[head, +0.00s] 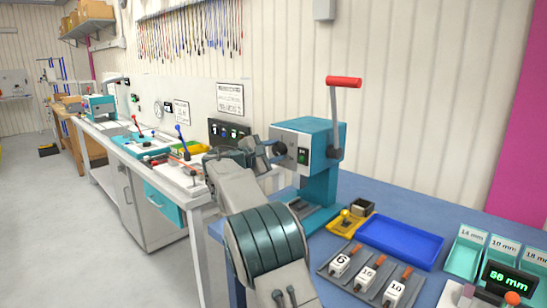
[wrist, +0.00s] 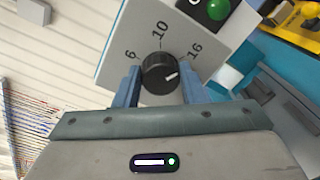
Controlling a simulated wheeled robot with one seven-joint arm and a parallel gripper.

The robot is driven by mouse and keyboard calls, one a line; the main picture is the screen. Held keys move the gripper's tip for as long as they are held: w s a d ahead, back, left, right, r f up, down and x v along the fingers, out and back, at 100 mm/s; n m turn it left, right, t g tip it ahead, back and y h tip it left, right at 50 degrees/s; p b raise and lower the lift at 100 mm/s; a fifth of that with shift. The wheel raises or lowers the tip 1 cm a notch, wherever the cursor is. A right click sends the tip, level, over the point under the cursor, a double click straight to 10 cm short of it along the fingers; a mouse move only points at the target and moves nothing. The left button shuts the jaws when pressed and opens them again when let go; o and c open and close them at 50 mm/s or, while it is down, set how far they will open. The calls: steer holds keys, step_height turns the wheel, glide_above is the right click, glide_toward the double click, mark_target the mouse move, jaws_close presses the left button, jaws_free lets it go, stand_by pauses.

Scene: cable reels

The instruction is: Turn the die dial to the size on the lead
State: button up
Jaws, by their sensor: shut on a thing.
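The black die dial (wrist: 160,73) sits on the light grey panel of the teal press, with the marks 6, 10 and 16 around it. Its white pointer line slants right, roughly toward the 16. My gripper (wrist: 158,90) is shut on the dial, one blue finger on each side. In the head view my gripper (head: 268,150) is at the left side of the press (head: 322,135), and the dial is mostly hidden there. I cannot make out which thing is the lead or a size on it.
A red-handled lever (head: 336,100) rises from the press.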

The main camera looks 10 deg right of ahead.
steer(key=shift+d+f, duration=0.1)
stand_by(0.3)
steer(key=o, duration=1)
steer(key=shift+s, duration=0.1)
steer(key=b+v, duration=0.1)
steer(key=v, duration=1.2)
steer(key=shift+s+a, duration=0.2)
steer(key=shift+a, duration=0.15)
